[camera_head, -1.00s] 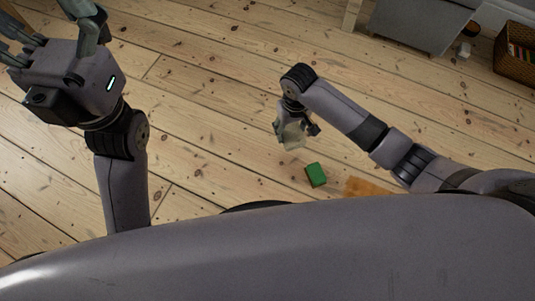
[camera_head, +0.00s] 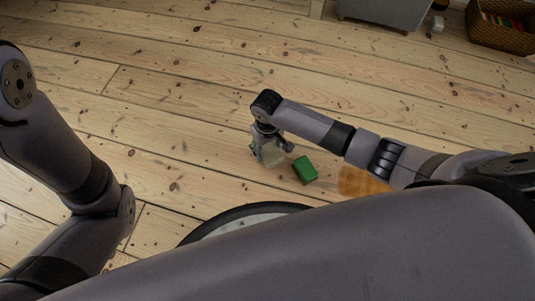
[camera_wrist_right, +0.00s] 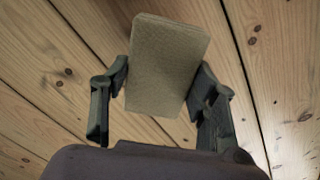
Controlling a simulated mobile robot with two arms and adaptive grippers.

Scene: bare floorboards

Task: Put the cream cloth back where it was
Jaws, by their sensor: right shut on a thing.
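The cream cloth (camera_wrist_right: 165,65) is a flat, stiff-looking rectangle between the two dark fingers of my right gripper (camera_wrist_right: 158,85). In the head view, the cream cloth (camera_head: 273,157) shows small and pale under the right gripper (camera_head: 272,149), which points down near the floor. The right gripper is shut on it. I cannot tell whether the cloth touches the floorboards. My left gripper is out of view; only its arm shows at the left of the head view.
A green block (camera_head: 304,170) lies on the floor just right of the cloth. An orange-brown patch (camera_head: 361,182) lies further right, partly behind my arm. A grey cabinet (camera_head: 385,12) and a wicker basket (camera_head: 497,28) stand at the back right. Floor left of the gripper is clear.

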